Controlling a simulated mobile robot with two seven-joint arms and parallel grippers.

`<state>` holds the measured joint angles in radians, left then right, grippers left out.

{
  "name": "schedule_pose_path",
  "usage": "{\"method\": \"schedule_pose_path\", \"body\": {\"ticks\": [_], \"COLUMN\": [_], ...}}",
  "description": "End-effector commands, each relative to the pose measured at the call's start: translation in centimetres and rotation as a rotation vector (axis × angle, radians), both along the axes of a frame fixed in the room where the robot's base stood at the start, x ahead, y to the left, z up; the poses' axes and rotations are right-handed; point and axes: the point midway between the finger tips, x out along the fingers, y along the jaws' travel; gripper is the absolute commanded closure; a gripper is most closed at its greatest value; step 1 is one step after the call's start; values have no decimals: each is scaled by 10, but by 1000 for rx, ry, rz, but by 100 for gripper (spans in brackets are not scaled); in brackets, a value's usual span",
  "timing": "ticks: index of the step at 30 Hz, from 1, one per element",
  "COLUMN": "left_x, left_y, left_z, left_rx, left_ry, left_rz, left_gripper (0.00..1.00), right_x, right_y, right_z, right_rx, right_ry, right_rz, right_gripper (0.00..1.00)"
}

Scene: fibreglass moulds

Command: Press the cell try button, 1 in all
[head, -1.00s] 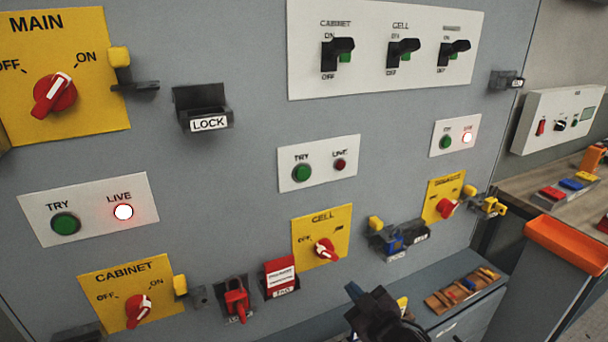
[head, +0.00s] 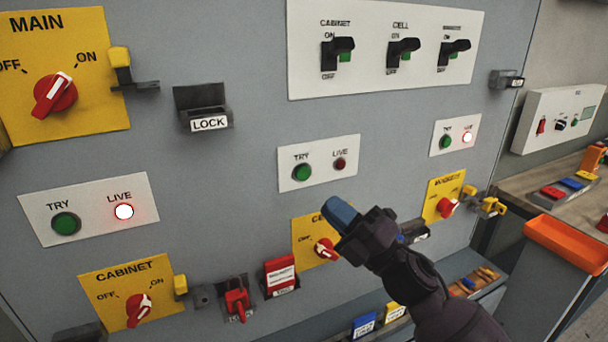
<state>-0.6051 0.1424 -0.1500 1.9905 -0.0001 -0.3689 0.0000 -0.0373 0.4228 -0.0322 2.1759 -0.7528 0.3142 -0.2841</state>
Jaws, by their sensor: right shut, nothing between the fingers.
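The cell try button (head: 302,172) is a round green button under the word TRY on a white plate (head: 321,180) in the middle of the grey panel. The dark red LIVE lamp (head: 340,164) beside it is unlit. The plate sits above the yellow CELL switch plate (head: 308,228), whose red knob (head: 326,248) shows. My right gripper (head: 341,213), with blue fingertips, is shut and empty. In the picture it is below and right of the button, apart from it, and covers part of the CELL plate. My left gripper is not in view.
Two other TRY buttons, one at left (head: 65,223) and one at upper right (head: 445,141), have lit LIVE lamps. A LOCK holder (head: 205,110) and a red padlock (head: 237,300) stick out from the panel. Three black toggles are above. The panel around the button is clear.

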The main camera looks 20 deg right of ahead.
Motion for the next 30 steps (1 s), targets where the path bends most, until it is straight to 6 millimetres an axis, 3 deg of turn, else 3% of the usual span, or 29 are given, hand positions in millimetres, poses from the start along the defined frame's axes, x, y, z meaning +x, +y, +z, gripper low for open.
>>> {"method": "schedule_pose_path", "body": {"ticks": [14,30], "left_x": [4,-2], "left_y": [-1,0], "left_z": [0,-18], "left_rx": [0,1], "left_ry": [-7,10], "left_rz": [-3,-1], "left_gripper": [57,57], "right_x": [10,71], "right_y": [0,2], "right_z": [-1,-2], "right_rx": [4,4], "right_ry": [2,3], "right_rz": [-1,0], "right_gripper": [100,100]}}
